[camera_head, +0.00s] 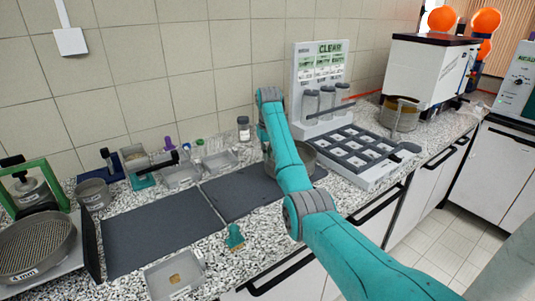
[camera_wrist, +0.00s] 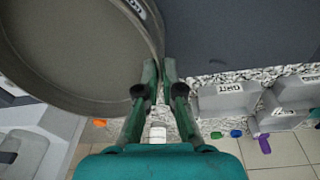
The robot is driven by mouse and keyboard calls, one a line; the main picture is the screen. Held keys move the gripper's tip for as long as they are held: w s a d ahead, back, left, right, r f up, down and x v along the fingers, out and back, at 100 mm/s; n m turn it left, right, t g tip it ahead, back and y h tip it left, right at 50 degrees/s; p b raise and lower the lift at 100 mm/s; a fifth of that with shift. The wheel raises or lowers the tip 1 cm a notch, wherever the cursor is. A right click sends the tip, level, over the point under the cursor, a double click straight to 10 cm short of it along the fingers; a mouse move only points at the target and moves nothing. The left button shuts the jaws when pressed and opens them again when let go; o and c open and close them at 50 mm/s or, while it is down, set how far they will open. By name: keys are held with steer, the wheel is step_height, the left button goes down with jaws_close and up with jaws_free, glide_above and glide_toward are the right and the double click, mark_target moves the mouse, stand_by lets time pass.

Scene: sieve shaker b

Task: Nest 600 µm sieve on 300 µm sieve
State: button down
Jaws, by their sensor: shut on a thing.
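A round grey sieve (camera_wrist: 75,45) fills the upper left of the wrist view. Its label is cut off, so its mesh size cannot be read. My gripper (camera_wrist: 159,68) is shut on its rim at the right side. In the head view, a grey round sieve (camera_head: 307,155) sits at the dark mat on the right, partly hidden behind my arm. My gripper is hidden there. I cannot tell whether this is one sieve or two stacked. No 600 µm or 300 µm label is readable.
A sieve labelled 4 mm (camera_head: 36,247) lies at the far left. A dark mat (camera_head: 163,231) is clear. A rack with a white grid tray (camera_head: 365,180) stands at right. A small tray (camera_head: 175,276) and green brush (camera_head: 235,238) lie near the front edge.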

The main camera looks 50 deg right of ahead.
steer(key=c, duration=1.2)
jaws_free()
steer(key=shift+c, duration=0.2)
steer(key=shift+r, duration=3.5)
